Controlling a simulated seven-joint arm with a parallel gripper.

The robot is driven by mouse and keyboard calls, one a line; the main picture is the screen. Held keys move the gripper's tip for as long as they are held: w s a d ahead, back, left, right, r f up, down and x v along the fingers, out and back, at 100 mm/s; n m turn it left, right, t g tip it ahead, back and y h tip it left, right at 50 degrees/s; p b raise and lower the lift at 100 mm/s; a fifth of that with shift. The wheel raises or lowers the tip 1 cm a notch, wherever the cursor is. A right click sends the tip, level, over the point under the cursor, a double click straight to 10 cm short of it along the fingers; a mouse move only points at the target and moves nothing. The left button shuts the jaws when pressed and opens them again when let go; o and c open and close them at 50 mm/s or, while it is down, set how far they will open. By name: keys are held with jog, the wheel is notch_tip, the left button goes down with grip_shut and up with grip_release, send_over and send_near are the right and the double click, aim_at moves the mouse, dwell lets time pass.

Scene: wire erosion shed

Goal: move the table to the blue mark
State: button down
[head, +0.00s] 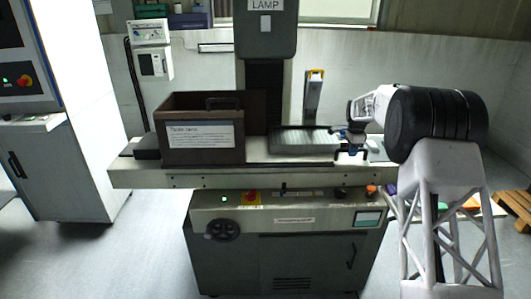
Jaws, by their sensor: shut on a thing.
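The machine's long pale table (240,178) runs across the front of the grey machine, under the column marked LAMP. A flat grey plate (303,141) lies on it right of the middle. My gripper (351,153) points down at the table's right part, close to its front edge. Its fingers are shut on a small part there, seemingly part of the table; the fingers mostly hide it. I cannot make out a blue mark on the table or the machine; my arm hides part of the right end.
A dark open-topped box (200,148) with a white label stands on the table's left part. Below are a handwheel (222,229) and a control panel (290,205). A white cabinet (60,130) stands close at left. A wooden pallet (515,208) lies at far right.

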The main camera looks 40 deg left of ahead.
jog(key=shift+s+a, duration=0.4)
jog(key=shift+a, duration=0.05)
dwell(0.5)
jog(key=shift+c, duration=0.4)
grip_release()
jog(key=shift+r, duration=0.15)
jog(key=shift+r, duration=3.85)
